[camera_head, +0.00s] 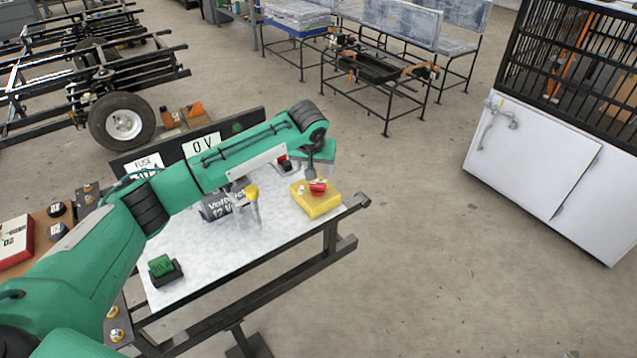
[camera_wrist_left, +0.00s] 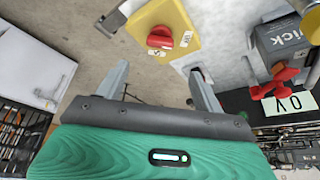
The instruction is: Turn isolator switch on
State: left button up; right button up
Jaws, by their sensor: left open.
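The isolator switch is a yellow box (camera_head: 319,206) with a red knob (camera_head: 317,187), standing at the right end of a white-topped bench. In the left wrist view, the yellow box (camera_wrist_left: 181,18) is at the top centre, and its red knob (camera_wrist_left: 160,38) has small white labels beside it. The label text is too small to read surely. My left gripper (camera_wrist_left: 157,74) is open and empty. Its two fingers point toward the knob, apart from it, with the knob ahead of the gap between them. In the head view the wrist partly hides the fingers.
The bench top (camera_head: 200,258) also carries a grey battery-like unit (camera_head: 216,206), a clear piece with a yellow cap (camera_head: 251,191) and a green block (camera_head: 160,265). A dark panel with a "0 V" sign (camera_head: 201,145) stands behind. The floor right of the bench is clear.

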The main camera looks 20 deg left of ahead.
aim_at(318, 184)
pick_arm(q)
jog(key=x, duration=1)
jog(key=shift+w+f+b, duration=0.2)
jog(key=shift+f+b, duration=0.1)
jog(key=shift+f, duration=0.05)
pick_arm(e)
jog(key=shift+w+a+r, duration=0.1)
jog(key=shift+w+r, duration=0.15)
jog(key=shift+r, duration=0.25)
jog(key=shift+w+a+r, duration=0.1)
jog(key=shift+w+r, duration=0.1)
jog(key=shift+r, duration=0.3)
